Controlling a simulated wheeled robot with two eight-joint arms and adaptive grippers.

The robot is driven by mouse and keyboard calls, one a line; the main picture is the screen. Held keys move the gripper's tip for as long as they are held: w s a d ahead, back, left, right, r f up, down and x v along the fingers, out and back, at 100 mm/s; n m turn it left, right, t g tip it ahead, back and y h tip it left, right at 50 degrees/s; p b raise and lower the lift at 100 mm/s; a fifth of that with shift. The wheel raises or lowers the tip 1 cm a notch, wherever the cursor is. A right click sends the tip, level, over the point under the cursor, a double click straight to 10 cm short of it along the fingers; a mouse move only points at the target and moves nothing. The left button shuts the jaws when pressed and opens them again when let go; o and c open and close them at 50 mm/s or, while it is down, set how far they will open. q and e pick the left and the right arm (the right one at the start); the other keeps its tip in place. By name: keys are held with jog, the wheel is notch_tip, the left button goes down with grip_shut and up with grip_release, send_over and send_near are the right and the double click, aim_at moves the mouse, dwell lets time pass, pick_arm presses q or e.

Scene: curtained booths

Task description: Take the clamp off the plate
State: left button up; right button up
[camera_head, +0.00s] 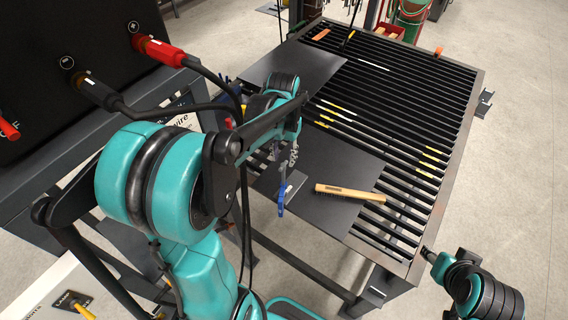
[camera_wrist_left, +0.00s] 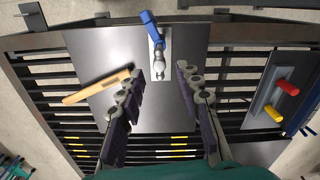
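The clamp (camera_wrist_left: 157,46), with a blue handle and metal body, sits at the edge of a dark flat plate (camera_wrist_left: 150,110) on the slatted table. In the head view its blue part (camera_head: 281,199) shows at the near-left edge of the plate (camera_head: 335,205). My left gripper (camera_wrist_left: 161,72) is open, its two fingers apart with the clamp's metal end between or just beyond the tips. In the head view the left gripper (camera_head: 291,152) is partly hidden by its own arm. My right gripper (camera_head: 429,255) is at the lower right, off the table; its fingers are unclear.
A wooden-handled brush (camera_head: 350,192) lies on the plate, right of the clamp. Another dark plate (camera_head: 297,69) lies farther back on the slatted table (camera_head: 436,212). A black machine (camera_head: 70,60) with red and black cables stands at left. The floor at right is open.

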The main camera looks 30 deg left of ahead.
aim_at(283, 164)
pick_arm(q)
jog(key=shift+m, duration=0.8)
jog(key=shift+s, duration=0.15)
jog(key=shift+f, duration=0.15)
jog(key=shift+f+b, duration=1.2)
jog(key=shift+f, duration=0.15)
grip_shut()
